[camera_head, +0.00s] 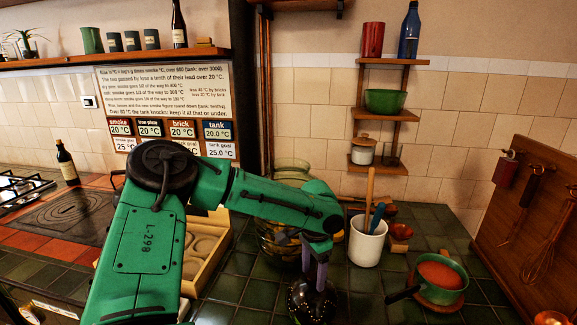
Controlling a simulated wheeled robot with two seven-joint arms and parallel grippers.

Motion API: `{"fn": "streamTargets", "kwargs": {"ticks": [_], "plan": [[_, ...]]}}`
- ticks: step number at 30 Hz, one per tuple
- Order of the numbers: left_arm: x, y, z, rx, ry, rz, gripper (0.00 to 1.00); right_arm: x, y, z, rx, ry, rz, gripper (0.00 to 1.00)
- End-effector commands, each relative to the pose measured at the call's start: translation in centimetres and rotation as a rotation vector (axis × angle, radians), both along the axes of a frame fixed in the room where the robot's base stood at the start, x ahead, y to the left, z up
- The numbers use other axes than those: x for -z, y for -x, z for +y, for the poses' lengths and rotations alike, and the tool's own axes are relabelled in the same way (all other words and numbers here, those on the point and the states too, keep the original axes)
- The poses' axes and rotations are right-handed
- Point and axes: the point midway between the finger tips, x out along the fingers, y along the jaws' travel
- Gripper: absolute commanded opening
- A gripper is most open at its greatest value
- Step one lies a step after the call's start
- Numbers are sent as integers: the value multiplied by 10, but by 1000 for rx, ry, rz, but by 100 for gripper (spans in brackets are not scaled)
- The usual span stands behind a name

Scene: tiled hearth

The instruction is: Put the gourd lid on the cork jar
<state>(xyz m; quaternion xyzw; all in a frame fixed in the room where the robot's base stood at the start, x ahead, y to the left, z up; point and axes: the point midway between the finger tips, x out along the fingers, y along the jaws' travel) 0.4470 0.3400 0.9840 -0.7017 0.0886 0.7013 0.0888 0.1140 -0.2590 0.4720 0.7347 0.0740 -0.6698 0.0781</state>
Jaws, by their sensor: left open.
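My left arm comes in from the left and reaches across the green-tiled counter. My left gripper (314,284) points down with its two fingers apart, so it is open. A dark, shiny rounded object (300,303) is right at the fingertips; I cannot tell whether it is the gourd lid. A large glass jar (276,243) stands behind my forearm, which hides much of it. A small white jar with a brown lid (363,149) stands on the lowest wall shelf. I cannot tell which jar is the cork jar. My right gripper is not in view.
A white utensil crock (367,244) stands close right of my left gripper. A green pan of red sauce (440,277) is farther right. A wooden divided tray (207,250) lies partly behind my arm. Bare tiles (365,305) show at the front.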

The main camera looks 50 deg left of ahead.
Motion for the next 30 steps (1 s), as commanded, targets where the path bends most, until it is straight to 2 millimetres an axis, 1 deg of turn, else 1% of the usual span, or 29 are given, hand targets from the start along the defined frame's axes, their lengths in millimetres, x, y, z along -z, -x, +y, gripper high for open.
{"fn": "streamTargets", "kwargs": {"ticks": [1,2,3,5,6,7,11,13,30], "plan": [[0,0,0,0,0,0,67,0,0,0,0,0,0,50],[0,0,0,0,0,0,63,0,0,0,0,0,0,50],[0,0,0,0,0,0,48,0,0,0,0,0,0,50],[0,0,0,0,0,0,25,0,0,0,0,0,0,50],[1,0,0,0,0,0,10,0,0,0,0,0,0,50],[1,0,0,0,0,0,0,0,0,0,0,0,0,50],[-1,0,0,0,0,-1,0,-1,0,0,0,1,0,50],[-5,0,0,0,0,-1,0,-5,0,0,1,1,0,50],[-49,0,0,0,0,-1,0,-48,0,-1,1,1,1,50]]}}
